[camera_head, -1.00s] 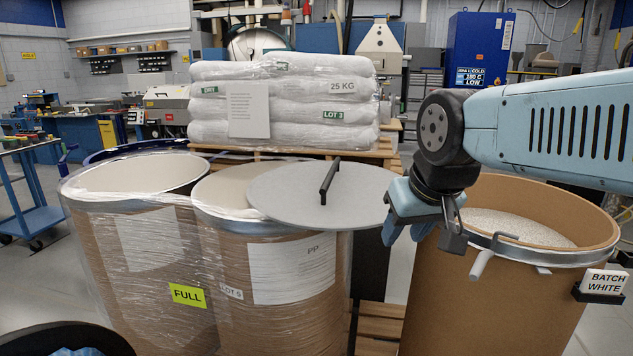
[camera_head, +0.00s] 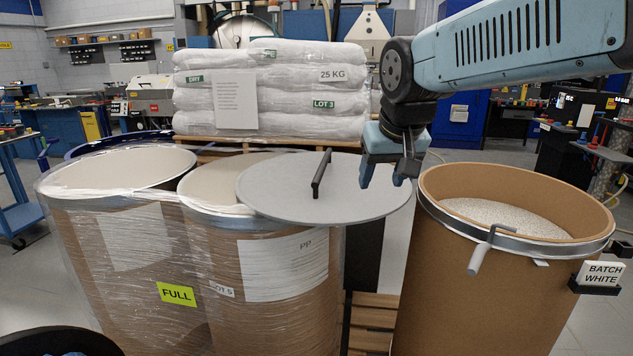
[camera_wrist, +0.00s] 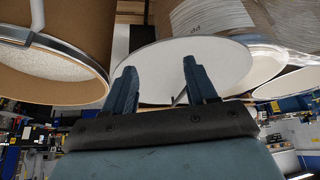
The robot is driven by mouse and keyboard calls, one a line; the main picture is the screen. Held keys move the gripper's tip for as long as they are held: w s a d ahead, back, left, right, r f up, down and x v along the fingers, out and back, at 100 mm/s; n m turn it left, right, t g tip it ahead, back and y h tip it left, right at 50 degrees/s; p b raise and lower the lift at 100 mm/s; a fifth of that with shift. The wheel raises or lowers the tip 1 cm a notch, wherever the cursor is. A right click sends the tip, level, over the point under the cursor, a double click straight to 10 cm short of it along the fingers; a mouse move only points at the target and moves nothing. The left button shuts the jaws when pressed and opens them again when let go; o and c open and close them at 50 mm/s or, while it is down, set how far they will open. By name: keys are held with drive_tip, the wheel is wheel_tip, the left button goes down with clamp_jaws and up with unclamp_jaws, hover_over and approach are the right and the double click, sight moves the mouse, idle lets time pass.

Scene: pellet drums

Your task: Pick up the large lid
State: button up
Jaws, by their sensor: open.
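The large lid (camera_head: 345,204) is a flat grey disc with a dark bar handle (camera_head: 321,173) standing up on it. It lies over the right part of a plastic-wrapped drum's top and overhangs to the right. My gripper (camera_head: 382,183) is open and empty, above the lid's right side and right of the handle. In the wrist view the lid (camera_wrist: 190,62) shows beyond the two spread fingers of my gripper (camera_wrist: 158,85). Part of the handle shows as a thin bar (camera_wrist: 180,97) between the fingers there.
The open drum with white pellets (camera_head: 505,217) stands right, with a clamp lever (camera_head: 480,250) and a "BATCH WHITE" label (camera_head: 601,273). The wrapped "FULL" drum (camera_head: 130,270) and "PP" drum (camera_head: 285,310) stand left. Stacked white sacks (camera_head: 270,90) are behind the lid.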

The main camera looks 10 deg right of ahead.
drive_tip(key=w+r+m+h, duration=0.1)
drive_tip(key=w+r+m, duration=0.15)
drive_tip(key=w, duration=1.65)
approach(323, 162)
drive_tip(key=shift+m+h, duration=0.4)
drive_tip(key=shift+m, duration=0.05)
drive_tip(key=x, duration=0.6)
drive_tip(key=shift+w+a+r, duration=0.15)
drive_tip(key=shift+w+a, duration=0.15)
drive_tip(key=shift+w, duration=0.1)
drive_tip(key=shift+s+x, duration=0.1)
drive_tip(key=shift+x, duration=1.25)
drive_tip(key=shift+s+x, duration=0.15)
drive_tip(key=shift+x, duration=1.25)
drive_tip(key=shift+f, duration=0.35)
drive_tip(key=shift+c, duration=0.4)
clamp_jaws()
